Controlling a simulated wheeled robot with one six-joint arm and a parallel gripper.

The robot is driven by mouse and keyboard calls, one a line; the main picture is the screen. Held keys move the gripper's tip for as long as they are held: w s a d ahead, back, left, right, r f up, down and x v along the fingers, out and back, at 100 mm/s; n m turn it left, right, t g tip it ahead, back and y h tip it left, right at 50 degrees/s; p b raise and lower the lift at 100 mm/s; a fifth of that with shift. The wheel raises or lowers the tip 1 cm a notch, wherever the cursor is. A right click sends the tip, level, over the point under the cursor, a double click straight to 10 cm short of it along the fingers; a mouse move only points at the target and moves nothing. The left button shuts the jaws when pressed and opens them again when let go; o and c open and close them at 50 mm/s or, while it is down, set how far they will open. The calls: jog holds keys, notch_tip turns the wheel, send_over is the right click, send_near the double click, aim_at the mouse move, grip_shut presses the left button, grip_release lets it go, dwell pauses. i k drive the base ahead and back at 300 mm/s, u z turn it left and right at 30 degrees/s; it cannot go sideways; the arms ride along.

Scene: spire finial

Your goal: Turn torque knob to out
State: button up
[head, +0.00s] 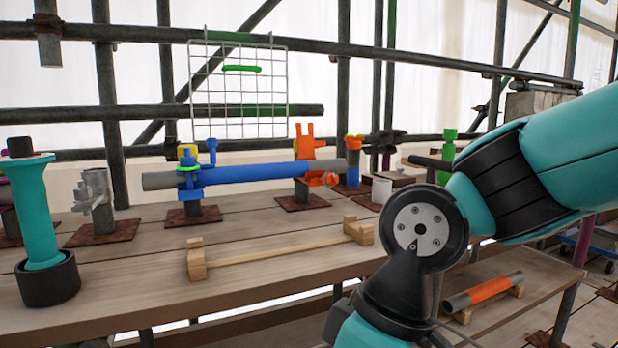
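No part in the head view is clearly recognisable as the torque knob. Blue and yellow fittings (188,165) sit at the sleeve's left end.
The wooden bench (120,280) carries a low wooden rack (275,252) and a grey metal fitting (92,195). A wire grid (270,90) with a green bar (241,69) hangs behind. Scaffold pipes cross the back. A pipe with an orange band (490,289) lies lower right.

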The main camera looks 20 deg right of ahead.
aim_at(18, 147)
jog(key=u, duration=0.15)
jog(key=i, duration=0.2)
jog(key=u, duration=0.8)
